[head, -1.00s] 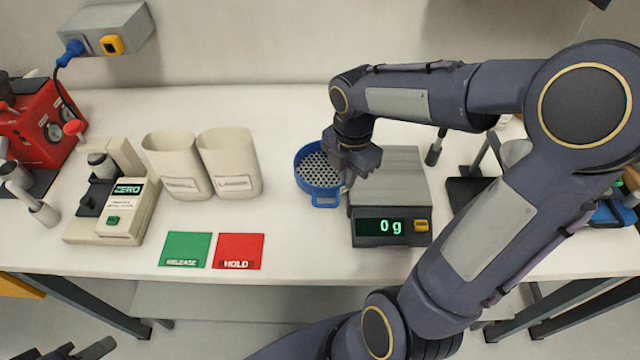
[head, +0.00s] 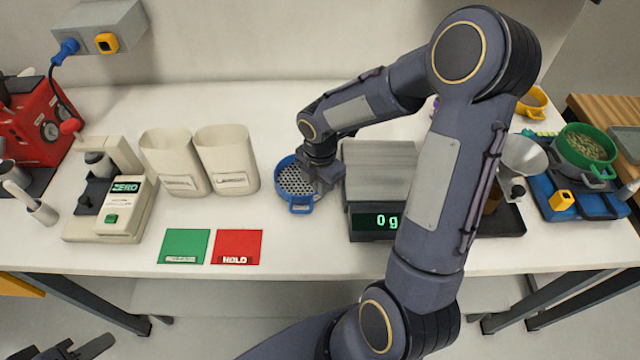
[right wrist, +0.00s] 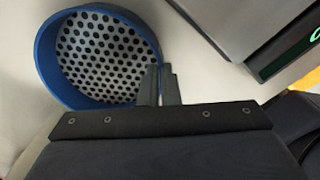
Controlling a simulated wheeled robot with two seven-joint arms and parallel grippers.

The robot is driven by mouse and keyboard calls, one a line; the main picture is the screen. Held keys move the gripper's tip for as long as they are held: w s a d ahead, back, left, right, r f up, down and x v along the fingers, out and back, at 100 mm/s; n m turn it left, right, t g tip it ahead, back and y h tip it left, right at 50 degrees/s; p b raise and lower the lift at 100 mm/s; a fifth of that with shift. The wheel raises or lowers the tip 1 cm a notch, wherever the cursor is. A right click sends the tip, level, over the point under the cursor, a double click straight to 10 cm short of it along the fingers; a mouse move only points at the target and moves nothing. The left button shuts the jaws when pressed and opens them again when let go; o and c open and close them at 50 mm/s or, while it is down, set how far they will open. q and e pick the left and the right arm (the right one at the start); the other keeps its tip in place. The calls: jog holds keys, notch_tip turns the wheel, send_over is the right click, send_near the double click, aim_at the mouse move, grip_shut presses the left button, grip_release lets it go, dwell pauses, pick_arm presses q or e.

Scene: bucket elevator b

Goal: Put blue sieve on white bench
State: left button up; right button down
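The blue sieve (head: 291,184), a round blue pan with a perforated grey floor, is on or just above the white bench (head: 330,258), left of the scale; I cannot tell if it touches the bench. My right gripper (head: 311,184) is at its right side. In the right wrist view, the fingers (right wrist: 160,84) are close together at the rim of the sieve (right wrist: 105,55), with the rim between them. The sieve looks about level. My left gripper (head: 80,349) is at the bottom left, in front of the bench and partly cut off.
The scale (head: 378,170) stands just right of the sieve. Two beige cups (head: 226,160) stand to the left. Green (head: 184,245) and red (head: 238,246) cards lie in front.

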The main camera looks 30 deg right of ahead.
jog(key=c, duration=2.1)
grip_release()
jog(key=shift+f, duration=0.2)
jog(key=o, duration=0.5)
jog(key=shift+c, duration=0.2)
jog(key=shift+r, duration=0.1)
notch_tip(320, 180, up, 11)
jog(key=s+a+r+m+t+y, duration=0.2)
jog(key=s+a+m, duration=0.1)
jog(key=s+m, duration=0.5)
jog(key=s+a+r+m+t+y, duration=0.1)
jog(key=s+a+r+m+t, duration=0.1)
jog(key=s+m, duration=0.7)
jog(key=a+m+t, duration=0.1)
jog(key=m, duration=0.4)
jog(key=shift+a+m+t+y, duration=0.25)
jog(key=shift+m+t+y, duration=0.05)
jog(key=shift+y, duration=0.1)
